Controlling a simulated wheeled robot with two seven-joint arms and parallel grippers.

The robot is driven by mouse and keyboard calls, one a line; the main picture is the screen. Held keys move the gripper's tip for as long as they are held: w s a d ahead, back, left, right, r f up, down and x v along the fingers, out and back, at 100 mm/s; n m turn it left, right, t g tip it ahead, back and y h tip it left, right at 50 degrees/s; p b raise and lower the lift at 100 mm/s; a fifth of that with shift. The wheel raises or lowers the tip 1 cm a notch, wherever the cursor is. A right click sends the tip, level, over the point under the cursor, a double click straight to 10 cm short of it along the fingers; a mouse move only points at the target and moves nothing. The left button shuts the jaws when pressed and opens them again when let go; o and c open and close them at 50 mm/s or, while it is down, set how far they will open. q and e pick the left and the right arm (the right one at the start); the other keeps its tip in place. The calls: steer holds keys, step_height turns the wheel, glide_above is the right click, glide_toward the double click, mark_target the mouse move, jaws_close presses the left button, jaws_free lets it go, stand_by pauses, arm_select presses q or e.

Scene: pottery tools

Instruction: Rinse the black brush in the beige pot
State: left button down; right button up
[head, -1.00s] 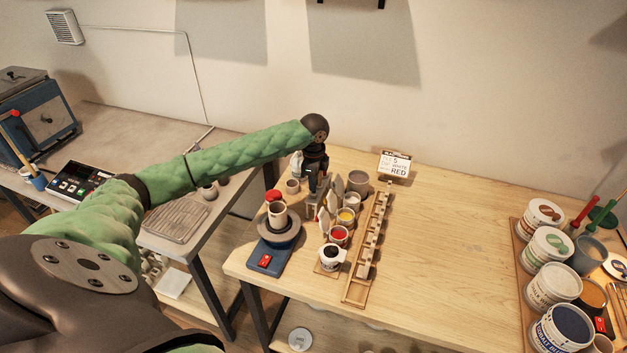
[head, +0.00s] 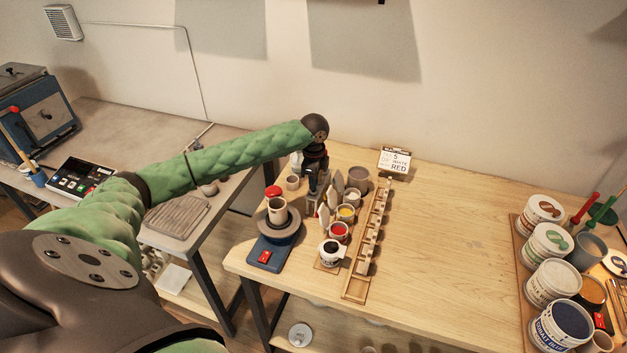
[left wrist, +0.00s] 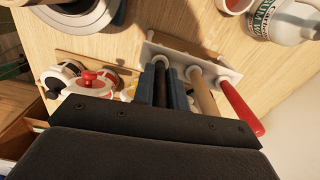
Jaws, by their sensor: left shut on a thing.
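My left gripper (head: 313,187) points down over the brush rack at the back left of the wooden table. In the left wrist view its blue-grey fingers (left wrist: 161,88) are shut on the black brush (left wrist: 163,80), gripping its dark handle. The handle is at a slot of the pale rack (left wrist: 218,70), beside a beige handle (left wrist: 203,97) and a red handle (left wrist: 241,106). The brush's lower end is hidden. A greyish-beige pot (head: 358,180) stands right of the gripper, behind the colour cups; I cannot tell for sure that it is the beige pot.
A brown cup (head: 277,211) stands on a pottery wheel (head: 279,237) near the left edge. Cups of yellow (head: 346,214) and red (head: 338,232) glaze and a dark-filled mug (head: 332,251) stand close by. A wooden rack (head: 367,245) lies right of them. The table's middle is clear.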

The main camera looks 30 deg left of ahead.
arm_select(q)
steer(key=shift+f, duration=0.25)
arm_select(e)
steer(key=shift+a+r, duration=0.1)
steer(key=shift+a, duration=0.1)
stand_by(0.5)
arm_select(q)
steer(key=c, duration=1.3)
jaws_free()
steer(key=shift+c, duration=0.2)
arm_select(e)
steer(key=shift+d, duration=0.1)
